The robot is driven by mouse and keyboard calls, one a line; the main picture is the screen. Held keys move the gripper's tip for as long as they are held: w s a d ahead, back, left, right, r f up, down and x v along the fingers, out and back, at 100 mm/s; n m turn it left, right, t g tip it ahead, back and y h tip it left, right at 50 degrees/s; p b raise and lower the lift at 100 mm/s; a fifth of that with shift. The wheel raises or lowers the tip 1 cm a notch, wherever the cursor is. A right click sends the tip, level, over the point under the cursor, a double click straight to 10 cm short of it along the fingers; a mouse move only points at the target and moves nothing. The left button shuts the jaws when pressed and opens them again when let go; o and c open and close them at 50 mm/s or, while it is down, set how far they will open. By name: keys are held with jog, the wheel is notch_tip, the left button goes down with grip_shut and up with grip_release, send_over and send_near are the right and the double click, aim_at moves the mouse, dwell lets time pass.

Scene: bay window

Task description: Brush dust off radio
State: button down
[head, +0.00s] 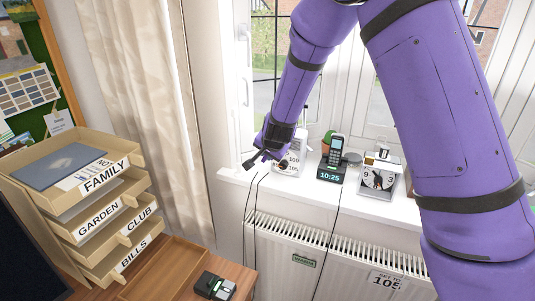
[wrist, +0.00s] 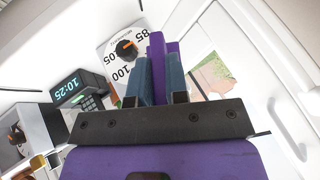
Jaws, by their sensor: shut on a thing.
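The radio (head: 292,163) is a pale box on the window sill, partly hidden by my gripper in the head view. In the wrist view its front (wrist: 118,48) shows a dark knob with an orange pointer and numbers around it. My gripper (head: 257,158) is over the sill's left end, in front of and left of the radio. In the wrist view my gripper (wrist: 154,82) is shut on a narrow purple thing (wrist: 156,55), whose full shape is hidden. I cannot tell whether it touches the radio. Dust is not clearly visible.
Cords hang over the radiator (head: 290,245). Letter trays (head: 85,200) and a dark device (head: 214,286) are at left.

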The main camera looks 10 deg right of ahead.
jog(key=shift+w+d, duration=0.4)
jog(key=shift+w, duration=0.05)
dwell(0.3)
jog(key=shift+d, duration=0.1)
jog(key=shift+s+d, duration=1.1)
jog(key=shift+d, duration=0.15)
jog(key=shift+s+d, duration=0.5)
jog(key=shift+d, duration=0.25)
jog(key=shift+s+d, duration=0.45)
jog(key=shift+d, duration=0.25)
jog(key=w+a, duration=0.4)
jog(key=a, duration=0.1)
jog(key=shift+w+a, duration=0.15)
jog(key=shift+a, duration=0.1)
jog(key=shift+r, duration=0.1)
jog(key=s+a, duration=0.3)
jog(key=s, duration=0.2)
jog(key=shift+a, duration=0.35)
